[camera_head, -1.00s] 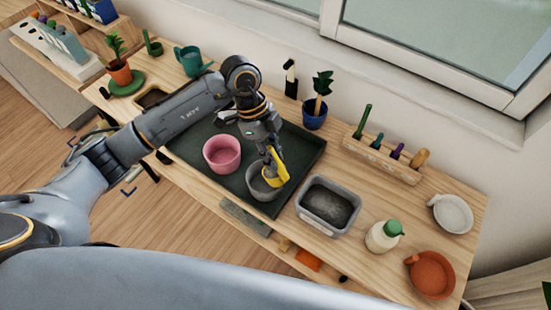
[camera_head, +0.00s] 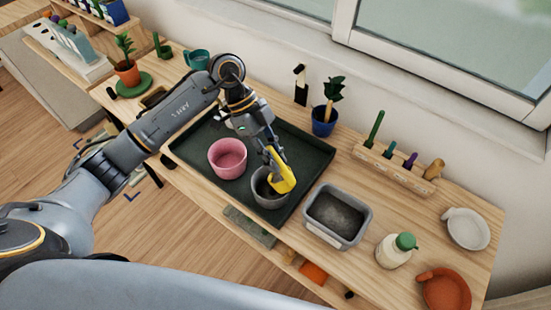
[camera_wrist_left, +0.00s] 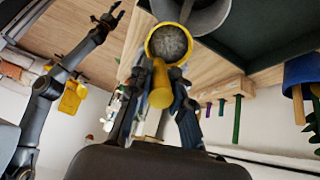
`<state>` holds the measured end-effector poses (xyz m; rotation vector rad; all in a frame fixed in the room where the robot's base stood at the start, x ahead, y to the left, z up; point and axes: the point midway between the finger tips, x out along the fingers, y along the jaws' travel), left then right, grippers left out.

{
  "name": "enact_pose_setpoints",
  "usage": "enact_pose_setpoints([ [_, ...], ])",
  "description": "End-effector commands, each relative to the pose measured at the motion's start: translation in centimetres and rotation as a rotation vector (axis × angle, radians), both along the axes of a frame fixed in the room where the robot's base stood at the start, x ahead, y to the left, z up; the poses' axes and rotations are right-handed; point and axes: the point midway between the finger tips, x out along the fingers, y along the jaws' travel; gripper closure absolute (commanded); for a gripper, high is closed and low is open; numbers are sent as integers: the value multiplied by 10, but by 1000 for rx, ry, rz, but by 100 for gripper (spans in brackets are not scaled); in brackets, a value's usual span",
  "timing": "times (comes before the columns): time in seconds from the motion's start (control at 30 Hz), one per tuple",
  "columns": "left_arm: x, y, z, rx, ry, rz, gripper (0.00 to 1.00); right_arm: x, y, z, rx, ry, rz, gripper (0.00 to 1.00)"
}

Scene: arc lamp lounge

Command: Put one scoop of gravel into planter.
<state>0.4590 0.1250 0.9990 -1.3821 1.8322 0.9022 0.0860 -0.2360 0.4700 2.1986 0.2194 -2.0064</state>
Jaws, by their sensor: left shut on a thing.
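My left gripper (camera_head: 268,158) is shut on the handle of a yellow scoop (camera_head: 283,178). The scoop is at the right side of the grey pot (camera_head: 270,202), over its rim, and looks tilted. In the left wrist view the scoop (camera_wrist_left: 159,70) shows a round bowl with grey, grainy stuff in it, and the grey pot (camera_wrist_left: 207,20) is just beyond it. A pink pot (camera_head: 227,158) stands left of the grey pot. A grey tub (camera_head: 318,233) with dark grey grainy content stands to the right. My right gripper (camera_wrist_left: 107,18) looks open and empty in the left wrist view.
Both pots stand on a dark green tray (camera_head: 300,150). A blue pot with a plant (camera_head: 324,121) and a wooden tool rack (camera_head: 395,172) line the back. A white bottle (camera_head: 394,253), a pale saucer (camera_head: 466,228) and a terracotta saucer (camera_head: 444,289) are at the right.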

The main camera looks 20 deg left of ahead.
Motion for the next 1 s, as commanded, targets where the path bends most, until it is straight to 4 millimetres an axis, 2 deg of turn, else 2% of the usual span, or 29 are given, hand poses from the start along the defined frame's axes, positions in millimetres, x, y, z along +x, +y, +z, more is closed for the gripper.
enact_pose_setpoints([
  [0.2, 1, 4, -3, -41, 16, 1, 100, 0, 0, -11, 0, 0, 0, 60],
  [0.5, 5, 15, -5, -178, 67, 4, 100, 0, 1, -12, 1, 0, 1, 60],
  [1.0, 11, 30, -18, -388, 142, 2, 100, 1, 1, -27, 1, -1, 1, 60],
])
